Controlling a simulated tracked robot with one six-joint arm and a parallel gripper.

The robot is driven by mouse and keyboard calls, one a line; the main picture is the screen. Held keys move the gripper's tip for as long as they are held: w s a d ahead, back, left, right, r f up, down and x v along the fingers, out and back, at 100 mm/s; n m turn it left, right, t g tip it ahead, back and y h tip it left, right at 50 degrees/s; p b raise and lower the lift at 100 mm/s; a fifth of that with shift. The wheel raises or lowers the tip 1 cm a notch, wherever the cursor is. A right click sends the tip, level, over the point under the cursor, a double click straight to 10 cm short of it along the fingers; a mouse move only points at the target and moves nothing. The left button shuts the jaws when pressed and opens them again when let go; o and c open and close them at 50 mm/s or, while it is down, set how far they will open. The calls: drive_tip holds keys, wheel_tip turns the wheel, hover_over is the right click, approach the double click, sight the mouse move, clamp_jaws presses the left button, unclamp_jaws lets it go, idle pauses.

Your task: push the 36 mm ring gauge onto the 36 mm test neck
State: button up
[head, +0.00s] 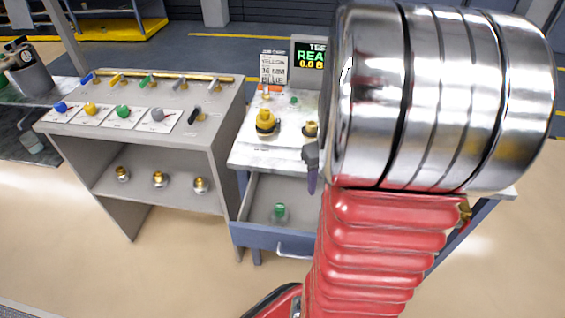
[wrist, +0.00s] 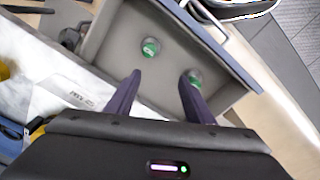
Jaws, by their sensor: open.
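My gripper (wrist: 158,80) is open and empty, its two dark purple fingers pointing over the open drawer (wrist: 172,14) in the wrist view. In the drawer lie two round green-topped pieces, one upper left (wrist: 151,47) and one by the right fingertip (wrist: 193,77); whether they touch it I cannot tell. I cannot read sizes, so which is the 36 mm ring gauge is unclear. In the head view a green piece (head: 279,212) shows in the drawer. A brass neck (head: 310,128) and a yellow fitting (head: 265,122) stand on the bench top; neither shows a readable size.
A display (head: 309,58) and a sign (head: 273,70) stand at the bench back. A grey stand (head: 82,142) on the left carries coloured knobs, with brass fittings (head: 158,179) on its shelf. My arm covers the bench's right side. The drawer walls surround the gripper's area.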

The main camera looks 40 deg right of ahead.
drive_tip(key=s+d+f, duration=0.2)
drive_tip(key=shift+d+f, duration=0.15)
drive_tip(key=shift+d, duration=0.15)
drive_tip(key=shift+f, duration=4.3)
drive_tip(key=shift+s+f, duration=0.15)
drive_tip(key=shift+f, duration=2.45)
drive_tip(key=shift+c, duration=0.6)
